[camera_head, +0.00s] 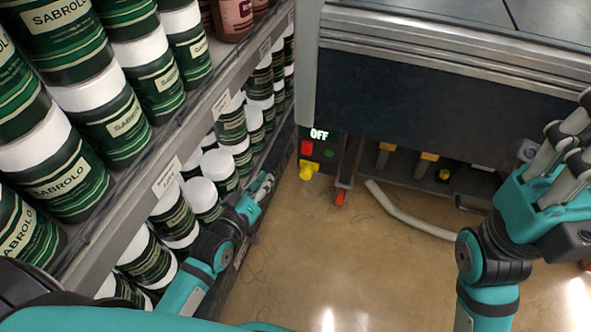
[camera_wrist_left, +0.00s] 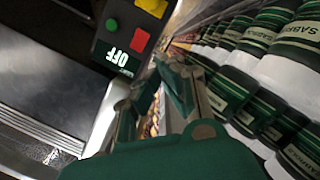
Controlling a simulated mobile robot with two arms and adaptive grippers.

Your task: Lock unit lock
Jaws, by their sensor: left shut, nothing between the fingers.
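A dark control panel (camera_head: 320,148) with a lit OFF sign stands at the left end of the machine. It has a red button (camera_head: 307,147), a green button (camera_head: 330,153) and a yellow knob (camera_head: 309,170) low down. The knob shows partly in the left wrist view (camera_wrist_left: 152,6), cut by the top edge. Which part is the unit lock is not marked clearly. My left gripper (camera_head: 267,182) is shut and empty, left of and apart from the knob, beside the shelf. My right gripper (camera_head: 562,140) is at the right edge, partly cut off; its opening is unclear.
Shelves (camera_head: 183,150) of green and white cans line the left, close to my left arm. A bar with a red-orange end (camera_head: 341,196) and a pale hose (camera_head: 405,219) are right of the panel. Open floor (camera_head: 350,265) lies in front.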

